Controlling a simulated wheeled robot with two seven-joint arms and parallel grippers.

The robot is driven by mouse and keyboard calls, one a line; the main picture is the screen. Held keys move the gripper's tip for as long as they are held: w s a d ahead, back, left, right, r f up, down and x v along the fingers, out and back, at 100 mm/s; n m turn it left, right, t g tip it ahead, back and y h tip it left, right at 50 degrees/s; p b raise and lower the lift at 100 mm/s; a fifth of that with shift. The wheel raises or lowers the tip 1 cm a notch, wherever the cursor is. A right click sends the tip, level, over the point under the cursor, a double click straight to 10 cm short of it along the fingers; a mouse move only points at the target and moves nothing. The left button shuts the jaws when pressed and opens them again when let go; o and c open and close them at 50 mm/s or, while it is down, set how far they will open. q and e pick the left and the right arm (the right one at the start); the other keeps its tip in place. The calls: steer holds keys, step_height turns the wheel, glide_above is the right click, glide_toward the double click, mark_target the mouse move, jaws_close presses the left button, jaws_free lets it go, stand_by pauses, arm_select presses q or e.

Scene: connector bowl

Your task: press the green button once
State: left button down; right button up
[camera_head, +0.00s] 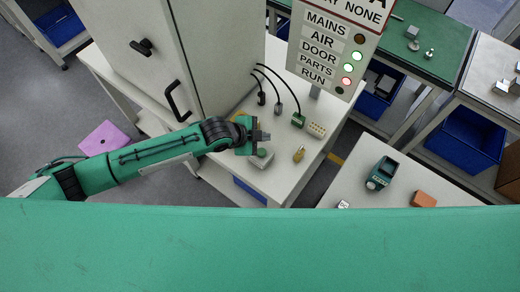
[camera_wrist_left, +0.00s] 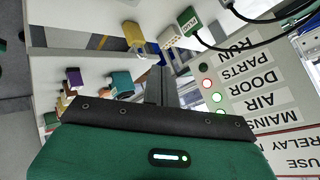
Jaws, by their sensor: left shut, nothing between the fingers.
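A small grey box with a green button (camera_head: 262,153) on top sits on the white bench top in the head view. My left gripper (camera_head: 265,136) is shut and empty, just behind and above this box; whether it touches the button I cannot tell. In the left wrist view the closed fingers (camera_wrist_left: 160,88) point over the bench, and the button is not visible there. My right gripper is not in view.
A grey cabinet (camera_head: 215,55) stands behind the arm.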

arm_select(q)
steer(key=shift+w+a+r+m, duration=0.1)
steer(key=shift+w+a+m, duration=0.15)
steer(key=shift+a, duration=0.15)
steer(key=shift+w+a+r+m, duration=0.15)
steer(key=shift+a+m, duration=0.1)
steer(key=shift+a, duration=0.15)
steer(key=shift+f, duration=0.15)
steer(key=b, duration=0.6)
glide_above(265, 150)
steer(key=s+a, duration=0.1)
steer(key=a, duration=0.1)
step_height(265, 150, down, 7)
steer(key=shift+s+a+f, duration=0.1)
steer(key=shift+a+f, duration=0.05)
steer(key=shift+f, duration=0.05)
steer(key=shift+f+b, duration=0.4)
steer(key=shift+f, duration=0.2)
steer(key=shift+f, duration=0.1)
stand_by(0.5)
steer(key=shift+f, duration=0.3)
steer(key=shift+f+b, duration=0.55)
stand_by(0.7)
steer(key=shift+r, duration=0.15)
steer(key=shift+r+p, duration=0.8)
steer(key=shift+p, duration=0.05)
